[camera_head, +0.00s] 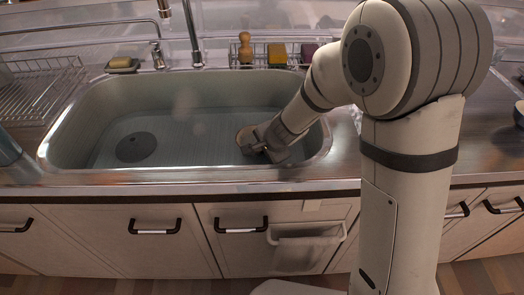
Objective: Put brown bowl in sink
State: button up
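The sink (75,120) is a wide metal basin set into the counter, with a dark round drain at its left. My gripper (258,147) reaches down into the right part of the sink. A small brown rounded thing, apparently the brown bowl (241,137), shows at the left side of my gripper, inside the sink outline. Most of it is hidden by the gripper. I cannot tell whether the fingers are shut on it or apart, or whether it rests on the sink bottom.
A wire dish rack (40,90) stands at the left. A faucet (194,40) rises behind the sink, beside a soap dish (122,65). A rack behind holds a wooden brush (245,48) and sponges (278,54). A towel (305,250) hangs in front. The sink's left and middle are clear.

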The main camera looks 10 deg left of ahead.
jog(key=shift+r, duration=0.1)
jog(key=shift+r+p, duration=0.35)
jog(key=shift+p, duration=0.05)
jog(key=p+v, duration=0.3)
jog(key=v, duration=0.4)
jog(key=shift+p, duration=0.3)
